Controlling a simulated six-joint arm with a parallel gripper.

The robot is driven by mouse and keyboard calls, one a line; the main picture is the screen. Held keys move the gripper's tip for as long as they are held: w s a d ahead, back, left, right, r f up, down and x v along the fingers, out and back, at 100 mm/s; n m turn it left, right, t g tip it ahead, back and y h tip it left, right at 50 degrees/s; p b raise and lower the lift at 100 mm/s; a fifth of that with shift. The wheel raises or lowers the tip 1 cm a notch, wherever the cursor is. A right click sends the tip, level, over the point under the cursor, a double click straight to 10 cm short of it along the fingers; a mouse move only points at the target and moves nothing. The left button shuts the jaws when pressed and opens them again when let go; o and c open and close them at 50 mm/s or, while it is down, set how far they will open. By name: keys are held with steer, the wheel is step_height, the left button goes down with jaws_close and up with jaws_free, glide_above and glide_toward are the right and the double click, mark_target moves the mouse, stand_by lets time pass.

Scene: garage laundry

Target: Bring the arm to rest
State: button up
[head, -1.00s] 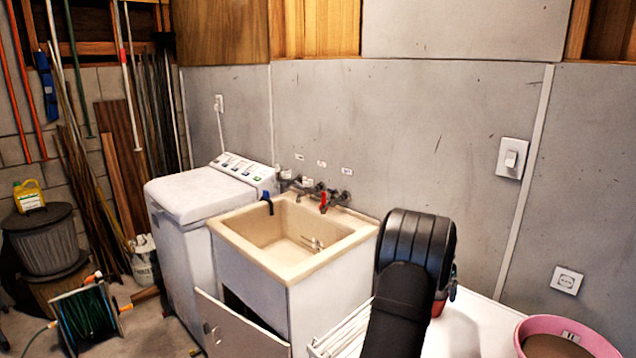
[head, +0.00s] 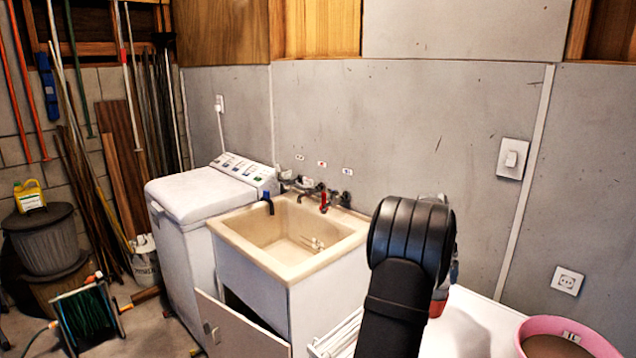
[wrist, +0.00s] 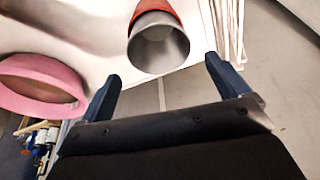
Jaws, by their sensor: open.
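My gripper (wrist: 162,69) shows in the wrist view with its two dark blue fingers spread well apart and nothing between them. In the head view my black arm stands over the white surface right of the sink, and it hides the gripper's fingers. In the wrist view a grey, hollow, cup-like thing (wrist: 158,48) with a red-orange part lies just beyond the fingers, apart from them. In the head view a red thing (head: 438,303) shows partly behind my arm; I cannot tell whether it is the same.
A pink basin (head: 524,336) stands on the white surface (head: 476,318) at the right; the wrist view shows it at left (wrist: 42,100). A beige sink (head: 290,262) and a white washing machine (head: 200,190) stand left of my arm. The cabinet door (head: 240,333) hangs open.

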steer(key=w+v, duration=0.1)
steer(key=v, duration=0.5)
steer(key=x, duration=0.9)
steer(key=s+x, duration=0.1)
steer(key=x, duration=0.3)
steer(key=shift+s+f, duration=0.1)
steer(key=shift+f, duration=0.25)
steer(key=s+d+r, duration=0.6)
steer(key=s+r, duration=0.4)
steer(key=r, duration=0.2)
steer(key=s+d+f+m, duration=0.1)
steer(key=s+d+f, duration=0.1)
steer(key=s+d, duration=0.3)
steer(key=s+d+f, duration=0.2)
steer(key=s+d, duration=0.3)
steer(key=s, duration=0.7)
steer(key=s+d+f+m, duration=0.1)
steer(key=s+d+f, duration=0.1)
steer(key=s+d, duration=0.4)
steer(key=shift+s+f+m+g, duration=0.15)
steer(key=shift+s, duration=0.5)
steer(key=shift+s+f+m+g, duration=0.15)
steer(key=shift+s+f, duration=0.05)
steer(key=shift+s, duration=0.5)
steer(key=shift+w+f, duration=0.3)
steer(key=shift+w, duration=0.1)
